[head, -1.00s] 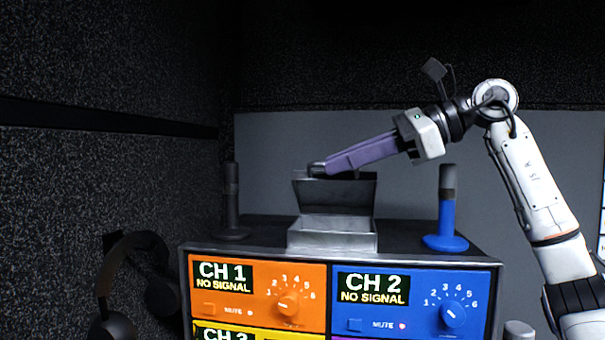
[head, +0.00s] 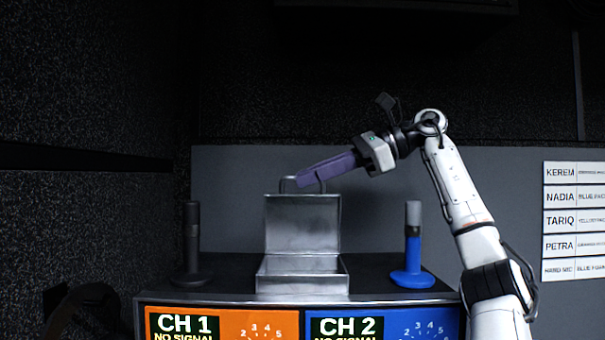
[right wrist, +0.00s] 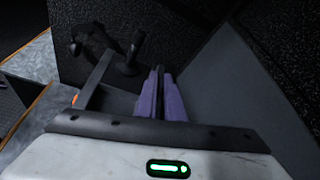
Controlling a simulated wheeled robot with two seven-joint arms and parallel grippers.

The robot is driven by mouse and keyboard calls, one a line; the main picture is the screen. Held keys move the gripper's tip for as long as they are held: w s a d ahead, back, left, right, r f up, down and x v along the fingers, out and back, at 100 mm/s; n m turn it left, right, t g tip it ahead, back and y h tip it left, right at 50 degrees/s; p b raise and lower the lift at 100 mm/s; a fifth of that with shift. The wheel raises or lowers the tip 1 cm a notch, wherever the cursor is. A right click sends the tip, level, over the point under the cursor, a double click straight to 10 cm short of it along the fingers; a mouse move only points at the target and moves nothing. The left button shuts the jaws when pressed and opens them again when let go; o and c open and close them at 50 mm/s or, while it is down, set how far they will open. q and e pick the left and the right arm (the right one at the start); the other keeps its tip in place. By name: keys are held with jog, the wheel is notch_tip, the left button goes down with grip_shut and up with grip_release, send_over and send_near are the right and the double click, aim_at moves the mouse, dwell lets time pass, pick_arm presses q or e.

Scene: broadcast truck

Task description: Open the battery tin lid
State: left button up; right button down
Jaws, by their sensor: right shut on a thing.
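The metal battery tin (head: 303,286) sits on top of the channel rack, near its middle. Its lid (head: 303,225) stands about upright at the back of the tin, hinged open. A loop handle (head: 284,182) is on the lid's upper edge. My right gripper (head: 303,181) is shut on the lid handle, its purple fingers reaching in from the upper right. The fingers also show close together in the right wrist view (right wrist: 160,95). The tin's contents cannot be made out. My left gripper is not in view.
A black microphone (head: 191,245) stands left of the tin and a blue microphone (head: 413,250) stands right of it, both apart from it. The rack's front has orange (head: 222,324) and blue (head: 382,324) channel panels. Name labels (head: 573,220) are on the back wall at right.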

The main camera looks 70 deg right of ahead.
jog(key=shift+d, duration=0.25)
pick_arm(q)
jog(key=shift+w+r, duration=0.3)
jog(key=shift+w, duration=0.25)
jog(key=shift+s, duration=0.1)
pick_arm(e)
jog(key=c, duration=1.9)
grip_release()
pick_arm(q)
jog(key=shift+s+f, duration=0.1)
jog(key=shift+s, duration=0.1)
